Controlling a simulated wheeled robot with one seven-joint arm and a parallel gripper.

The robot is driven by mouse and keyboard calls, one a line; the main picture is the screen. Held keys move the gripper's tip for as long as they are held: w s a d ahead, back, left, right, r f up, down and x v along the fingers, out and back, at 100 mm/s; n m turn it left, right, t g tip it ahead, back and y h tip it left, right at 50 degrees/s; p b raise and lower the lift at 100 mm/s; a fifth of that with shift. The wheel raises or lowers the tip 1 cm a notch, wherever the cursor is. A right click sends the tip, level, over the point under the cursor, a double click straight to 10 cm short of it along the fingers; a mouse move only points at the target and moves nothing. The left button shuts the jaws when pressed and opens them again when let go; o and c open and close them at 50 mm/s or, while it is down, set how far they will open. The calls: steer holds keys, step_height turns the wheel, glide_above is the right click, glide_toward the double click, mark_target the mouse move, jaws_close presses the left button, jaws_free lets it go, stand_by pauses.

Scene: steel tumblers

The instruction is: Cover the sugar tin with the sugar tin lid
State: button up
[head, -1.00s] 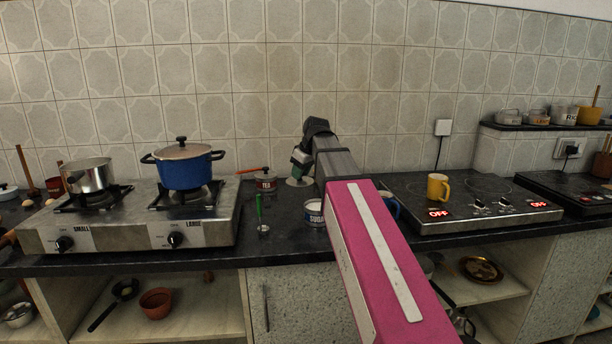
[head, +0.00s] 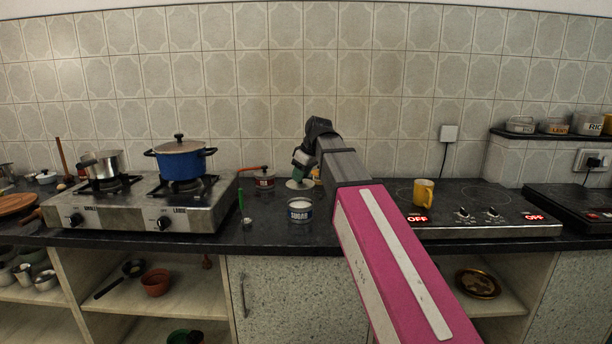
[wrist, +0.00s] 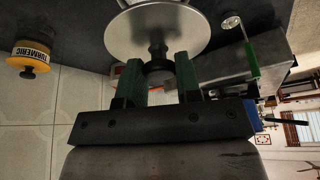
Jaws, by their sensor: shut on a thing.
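The sugar tin (head: 300,213), blue and white with a SUGAR label, stands upright near the front of the dark counter. Its top is open and pale inside. The sugar tin lid (wrist: 155,30) is a round grey metal disc with a dark knob. My gripper (wrist: 158,72) is shut on that knob with its green fingers. In the head view my gripper (head: 300,163) and the lid (head: 297,184) are behind the tin, towards the wall, apart from it. The tin is not seen in the wrist view. The lid's height above the counter is hard to tell.
A TEA tin (head: 264,181) and a green-handled utensil (head: 242,208) stand left of the sugar tin. A gas stove (head: 130,213) with a blue pot (head: 182,163) is further left. A turmeric tin (wrist: 32,55) shows in the wrist view.

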mark_target(303, 183)
steer(key=shift+f, duration=0.15)
steer(key=shift+f, duration=2.55)
steer(key=shift+f, duration=0.75)
steer(key=o, duration=1)
